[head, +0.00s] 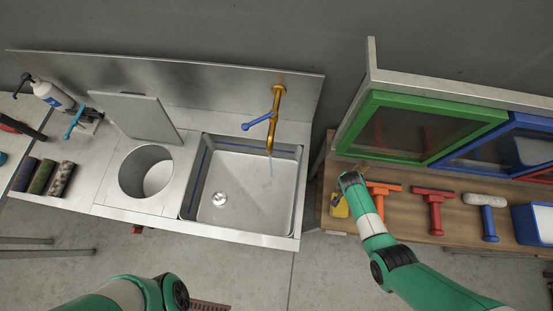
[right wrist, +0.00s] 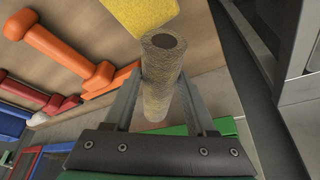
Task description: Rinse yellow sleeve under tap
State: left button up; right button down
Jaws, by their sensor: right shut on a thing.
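A tan-yellow, speckled roller sleeve (right wrist: 163,72) with a dark hollow end is between the two fingers of my right gripper (right wrist: 158,105), which is shut on it. In the head view my right gripper (head: 346,180) is above the left end of the wooden bench, and the sleeve cannot be made out there. The brass tap (head: 277,105) with a blue lever (head: 257,122) stands behind the steel sink (head: 234,170).
On the wooden bench (head: 400,222) are a yellow item (head: 338,206), an orange squeegee (head: 380,188), a red squeegee (head: 434,205) and a blue-handled roller (head: 488,215). Green and blue framed doors rise behind. Several sleeves (head: 62,180) lie far left. A round bin opening (head: 146,171) adjoins the sink.

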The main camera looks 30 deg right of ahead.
dwell(0.4)
pick_arm(q)
jog(key=shift+r, duration=0.15)
jog(key=shift+r+p, duration=0.15)
jog(key=shift+p, duration=0.15)
jog(key=shift+r, duration=0.25)
dwell(0.6)
jog(key=shift+r+p, duration=0.1)
jog(key=shift+p, duration=0.25)
jog(key=shift+r, duration=0.1)
jog(key=shift+r+p, duration=0.25)
jog(key=shift+p, duration=0.05)
dwell(0.5)
